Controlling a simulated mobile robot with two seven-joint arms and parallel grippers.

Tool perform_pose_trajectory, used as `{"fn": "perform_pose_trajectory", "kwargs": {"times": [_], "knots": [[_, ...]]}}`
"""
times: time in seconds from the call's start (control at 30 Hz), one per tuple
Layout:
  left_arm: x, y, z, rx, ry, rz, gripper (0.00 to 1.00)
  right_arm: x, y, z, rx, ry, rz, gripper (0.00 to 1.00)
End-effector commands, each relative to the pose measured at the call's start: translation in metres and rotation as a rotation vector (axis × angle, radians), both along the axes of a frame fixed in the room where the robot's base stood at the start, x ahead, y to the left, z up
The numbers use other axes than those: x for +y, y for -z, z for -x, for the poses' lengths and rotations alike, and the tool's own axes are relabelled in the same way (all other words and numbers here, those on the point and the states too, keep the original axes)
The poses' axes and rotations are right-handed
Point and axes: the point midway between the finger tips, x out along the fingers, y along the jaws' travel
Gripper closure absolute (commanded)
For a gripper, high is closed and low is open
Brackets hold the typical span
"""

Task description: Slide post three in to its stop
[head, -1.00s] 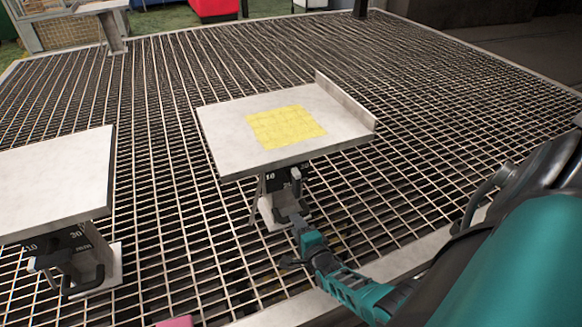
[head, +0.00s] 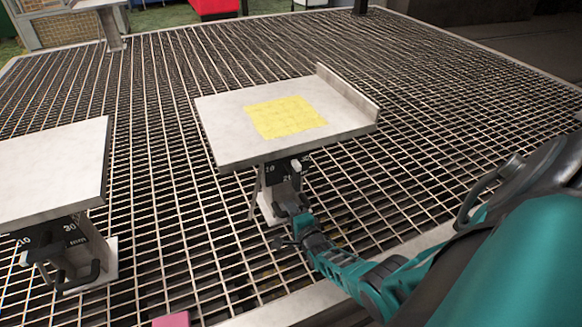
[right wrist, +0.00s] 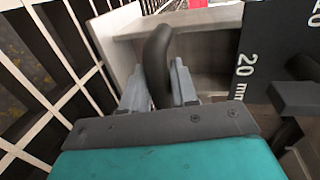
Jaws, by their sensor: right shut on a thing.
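A post with a pale flat top (head: 225,125) stands in the middle of the head view, with a yellow square (head: 287,116) on its top. Below the top is a dark scale plate (head: 275,172) with white numbers and a small white block (head: 295,165); in the right wrist view the plate (right wrist: 255,62) reads 20 mm. My right gripper (head: 287,208) is at the front of this post. In the right wrist view its fingers (right wrist: 158,88) are shut around a dark curved handle (right wrist: 157,55). No label shows which post number this is. My left gripper is out of view.
A second flat-topped post (head: 50,165) stands at the left, with its own dark handle (head: 78,275). Metal grating (head: 400,80) covers the floor around both. A pink thing (head: 171,320) shows at the bottom edge. Another stand (head: 112,30) is at the back left.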

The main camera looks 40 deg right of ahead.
Motion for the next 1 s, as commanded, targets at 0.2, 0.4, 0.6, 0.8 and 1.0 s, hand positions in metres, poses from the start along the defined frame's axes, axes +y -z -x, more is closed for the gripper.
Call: {"fn": "perform_pose_trajectory", "kwargs": {"times": [0.2, 0.4, 0.6, 0.8, 1.0], "knots": [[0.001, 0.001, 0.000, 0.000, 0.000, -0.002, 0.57, 0.000, 0.000, 0.000, -0.001, 0.000, 0.000, 1.00], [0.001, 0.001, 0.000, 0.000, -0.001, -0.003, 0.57, 0.000, 0.000, 0.000, -0.001, 0.000, 0.000, 1.00], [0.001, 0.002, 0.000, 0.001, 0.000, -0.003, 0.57, 0.015, 0.000, -0.005, -0.004, -0.001, -0.004, 1.00], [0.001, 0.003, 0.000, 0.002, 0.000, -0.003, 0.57, 0.042, 0.001, -0.013, -0.002, -0.005, -0.005, 1.00], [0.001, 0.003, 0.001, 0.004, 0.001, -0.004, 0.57, 0.044, 0.000, -0.014, -0.001, -0.006, -0.003, 1.00]]}}
